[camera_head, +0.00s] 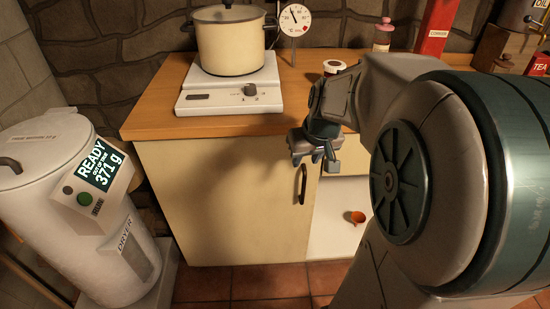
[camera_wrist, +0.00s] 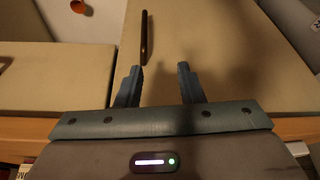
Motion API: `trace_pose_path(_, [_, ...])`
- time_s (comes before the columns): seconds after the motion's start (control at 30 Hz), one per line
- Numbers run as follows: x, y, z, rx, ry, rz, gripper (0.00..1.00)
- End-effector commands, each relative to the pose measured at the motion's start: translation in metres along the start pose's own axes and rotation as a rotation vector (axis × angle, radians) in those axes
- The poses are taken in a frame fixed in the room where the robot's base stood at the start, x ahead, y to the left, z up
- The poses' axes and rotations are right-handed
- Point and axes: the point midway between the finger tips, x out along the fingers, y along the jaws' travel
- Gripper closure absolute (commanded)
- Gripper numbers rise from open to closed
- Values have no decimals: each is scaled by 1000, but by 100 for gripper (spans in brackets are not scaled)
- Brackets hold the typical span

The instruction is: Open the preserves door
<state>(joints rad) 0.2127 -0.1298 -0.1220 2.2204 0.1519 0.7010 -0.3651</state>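A cream cabinet door (camera_head: 225,200) under the wooden counter looks shut. No label is readable on it, so I cannot confirm that it is the preserves door. Its dark upright bar handle (camera_head: 303,184) sits near the door's right edge. My gripper (camera_head: 315,160) is open and empty, at the upper part of the door and close above the handle. In the wrist view the handle (camera_wrist: 143,38) shows beyond the fingertips, nearly in line with the left finger of my gripper (camera_wrist: 160,68). Whether a fingertip touches the handle I cannot tell.
The counter (camera_head: 150,115) bears a hotplate (camera_head: 228,88) with a pot (camera_head: 230,45), a dial thermometer (camera_head: 294,20) and a jar (camera_head: 334,67). A white dryer (camera_head: 65,220) reading "READY 371 g" stands left.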

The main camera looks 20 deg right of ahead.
Motion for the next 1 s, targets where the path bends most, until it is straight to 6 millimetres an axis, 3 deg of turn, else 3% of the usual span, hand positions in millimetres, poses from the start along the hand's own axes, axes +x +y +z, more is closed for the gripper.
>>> trace_pose_path(0.03, [23,9,2,6,4,6,66])
trace_pose_path(0.1, [34,17,0,8,12,12,66])
trace_pose_path(0.3, [48,29,-4,11,20,21,66])
trace_pose_path(0.47, [64,30,-4,9,19,22,66])
trace_pose_path(0.8, [136,31,-4,10,18,22,66])
trace_pose_path(1.0, [168,32,-6,10,19,22,66])
